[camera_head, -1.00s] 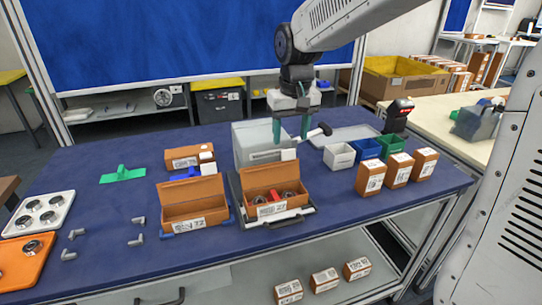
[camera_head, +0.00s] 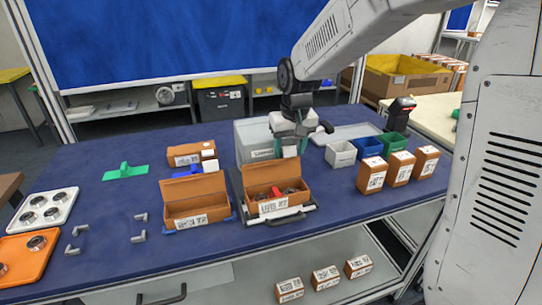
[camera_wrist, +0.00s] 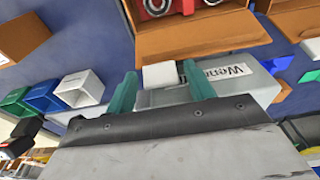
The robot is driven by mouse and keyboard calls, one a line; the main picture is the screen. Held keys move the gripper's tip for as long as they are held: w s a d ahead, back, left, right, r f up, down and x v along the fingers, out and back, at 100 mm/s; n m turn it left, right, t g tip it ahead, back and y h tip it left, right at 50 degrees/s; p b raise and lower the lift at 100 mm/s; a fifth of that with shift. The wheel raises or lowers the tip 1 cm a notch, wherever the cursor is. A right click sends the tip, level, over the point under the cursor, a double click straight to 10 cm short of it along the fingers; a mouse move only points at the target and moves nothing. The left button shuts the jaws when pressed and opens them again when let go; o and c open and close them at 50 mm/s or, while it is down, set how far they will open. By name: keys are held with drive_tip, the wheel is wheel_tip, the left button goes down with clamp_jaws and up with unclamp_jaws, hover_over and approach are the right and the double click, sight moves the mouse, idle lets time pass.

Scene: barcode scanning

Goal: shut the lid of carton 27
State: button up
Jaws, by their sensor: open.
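Carton 27 (camera_head: 271,205) is an open brown box at the table's front middle, on a dark holder with a pale front bar. Its lid (camera_head: 270,173) stands up at the back. Red and dark metal parts show inside. In the wrist view the lid (camera_wrist: 205,38) is below the box opening, with a white tab (camera_wrist: 160,75) at its edge. My gripper (camera_head: 291,150) is behind the lid's top edge, fingers pointing down. In the wrist view its green fingers (camera_wrist: 160,82) are open, one on each side of the tab; I cannot tell whether they touch it.
A similar open carton labelled 72 (camera_head: 195,204) stands just left. A grey bin (camera_head: 252,139) stands behind the lid. Small white, blue and green bins (camera_head: 341,154) and several closed cartons (camera_head: 372,175) are to the right.

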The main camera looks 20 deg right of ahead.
sight(293, 156)
drive_tip(key=shift+s+f, duration=0.35)
drive_tip(key=shift+f, duration=0.35)
drive_tip(key=shift+c, duration=0.5)
drive_tip(key=shift+s, duration=0.2)
drive_tip(key=shift+s+r, duration=0.1)
drive_tip(key=shift+s, duration=0.9)
drive_tip(key=shift+w, duration=0.1)
drive_tip(key=c, duration=0.4)
drive_tip(key=shift+s, duration=0.2)
drive_tip(key=shift+c, duration=0.7)
drive_tip(key=shift+s, duration=1)
drive_tip(key=o, duration=0.7)
